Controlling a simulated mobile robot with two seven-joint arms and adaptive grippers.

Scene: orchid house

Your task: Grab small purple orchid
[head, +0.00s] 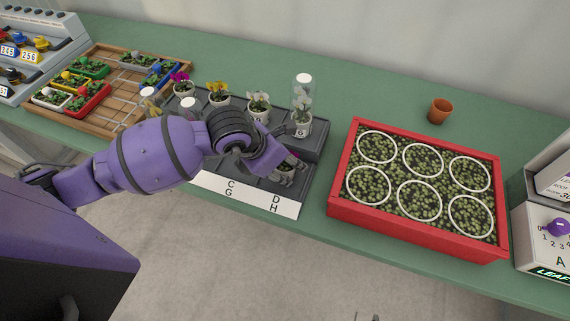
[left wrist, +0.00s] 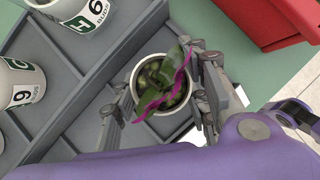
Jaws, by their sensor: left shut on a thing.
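A small purple orchid in a white pot (left wrist: 177,101) shows in the left wrist view, with dark green leaves and a magenta bloom. It sits between the grey fingers of my left gripper (left wrist: 160,98), which is shut on the pot. In the head view my left gripper (head: 284,171) is over the front right part of the grey stepped stand (head: 255,185), and the pot is partly hidden by it. I cannot tell whether the pot still touches the stand. Another purple orchid (head: 181,77) stands at the back left. Of my right gripper, at most dark tips show at the bottom edge.
Yellow (head: 217,90) and white (head: 259,101) orchids stand on the stand's back row. A clear cover (head: 304,84) is over the right one. A red planter (head: 420,243) with white rings is on the right. A terracotta pot (head: 439,111) stands behind it.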

